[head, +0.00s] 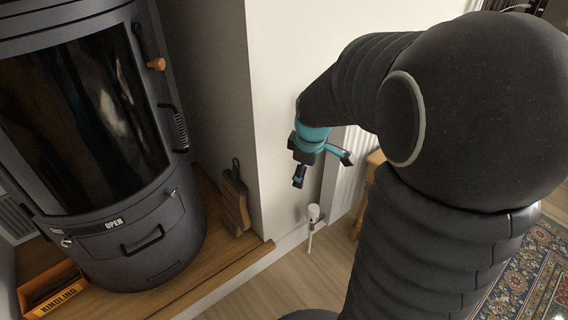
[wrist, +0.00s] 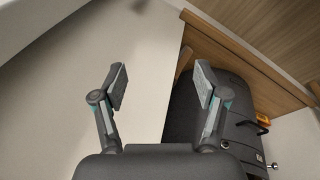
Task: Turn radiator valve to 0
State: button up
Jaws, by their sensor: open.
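The white radiator valve (head: 314,211) stands low by the wall in the head view, on a thin pipe near the floor at the radiator's left end. The white radiator (head: 345,178) is partly hidden behind my arm. My gripper (head: 300,178) is above the valve and a little to its left, apart from it. In the wrist view my gripper (wrist: 160,88) has its two fingers spread wide with nothing between them. The valve cannot be made out in the wrist view, and its number markings are too small to read in the head view.
A dark stove (head: 100,140) stands at the left on a wooden hearth (head: 215,245), with a kindling box (head: 52,290) in front. A wooden board (head: 234,200) leans by the wall corner. A patterned rug (head: 535,265) lies at right. Bare floor shows below the valve.

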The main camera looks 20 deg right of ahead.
jog(key=w+d+f+n+g, duration=0.1)
jog(key=w+d+f+n, duration=0.3)
jog(key=f, duration=0.5)
jog(key=n, duration=0.3)
send_near(314, 208)
jog(key=shift+g, duration=0.4)
jog(key=f, duration=0.4)
jog(key=w+f, duration=0.1)
jog(key=f, duration=0.3)
jog(key=w+f, duration=0.1)
jog(key=f, duration=0.3)
jog(key=shift+f, duration=0.3)
jog(key=c, duration=1.2)
